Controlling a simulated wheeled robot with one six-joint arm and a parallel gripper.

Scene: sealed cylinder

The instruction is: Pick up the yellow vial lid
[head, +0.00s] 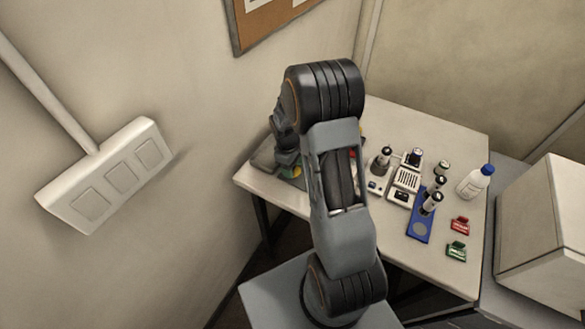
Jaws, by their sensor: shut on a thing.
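My gripper (288,165) is low over the left end of the white table, partly hidden by my own arm. It is shut on a small yellow thing, which I take to be the yellow vial lid (298,171). Only a small patch of yellow shows, beside a bit of green, and the fingertips are too small and dark to make out clearly. I cannot tell whether the lid is clear of the surface below.
The white table (400,255) holds a blue rack (419,229) with dark-capped vials, a small white device (405,180), a bottle with a blue cap (475,183), and red (460,226) and green (456,251) labelled items. A white box (545,225) stands at right.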

